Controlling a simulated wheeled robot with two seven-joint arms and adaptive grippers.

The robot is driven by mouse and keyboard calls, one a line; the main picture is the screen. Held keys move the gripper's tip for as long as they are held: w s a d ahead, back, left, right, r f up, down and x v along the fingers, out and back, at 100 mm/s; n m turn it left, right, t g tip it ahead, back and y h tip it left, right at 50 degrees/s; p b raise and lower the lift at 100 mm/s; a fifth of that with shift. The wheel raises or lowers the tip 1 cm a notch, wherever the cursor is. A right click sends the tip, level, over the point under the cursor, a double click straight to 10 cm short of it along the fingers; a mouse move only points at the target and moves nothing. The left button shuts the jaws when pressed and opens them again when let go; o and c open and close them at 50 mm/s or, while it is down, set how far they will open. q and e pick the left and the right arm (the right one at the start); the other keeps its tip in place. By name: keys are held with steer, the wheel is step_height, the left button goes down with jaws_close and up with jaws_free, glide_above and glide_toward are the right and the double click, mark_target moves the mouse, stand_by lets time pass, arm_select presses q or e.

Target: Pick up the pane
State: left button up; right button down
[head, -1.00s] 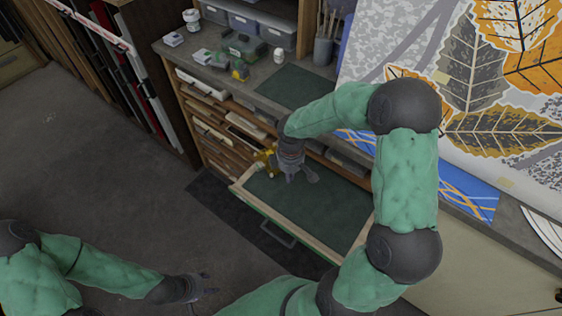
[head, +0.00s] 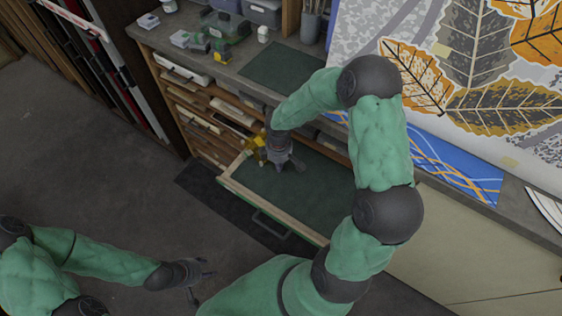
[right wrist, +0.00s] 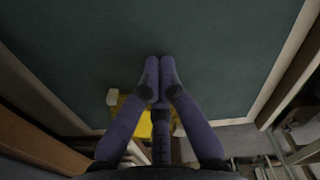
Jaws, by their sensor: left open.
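No glass pane can be told apart with certainty in either view. The open drawer (head: 275,217) has a pale wooden rim and a dark green flat bottom. My right gripper (head: 284,164) is over the drawer's back left part. In the right wrist view its two dark fingers (right wrist: 159,66) meet side by side over the green surface; its grip is unclear. A yellow thing (head: 255,148) is just left of it, and yellow also shows behind the fingers in the right wrist view (right wrist: 131,112). My left gripper (head: 205,275) is open and empty over the floor.
The worktop (head: 218,70) above the drawer carries a green mat (head: 283,67), small boxes and jars. A large leaf-pattern panel (head: 460,90) stands at the right. Shelves with flat stock lie under the worktop. The floor left of the drawer is clear.

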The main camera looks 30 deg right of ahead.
mark_target(261, 163)
steer(key=shift+w+a+b, duration=0.3)
steer(key=shift+w+a, duration=0.8)
steer(key=shift+a, duration=0.1)
steer(key=shift+w+a, duration=1.2)
steer(key=shift+w, duration=0.05)
steer(key=shift+s+d, duration=0.1)
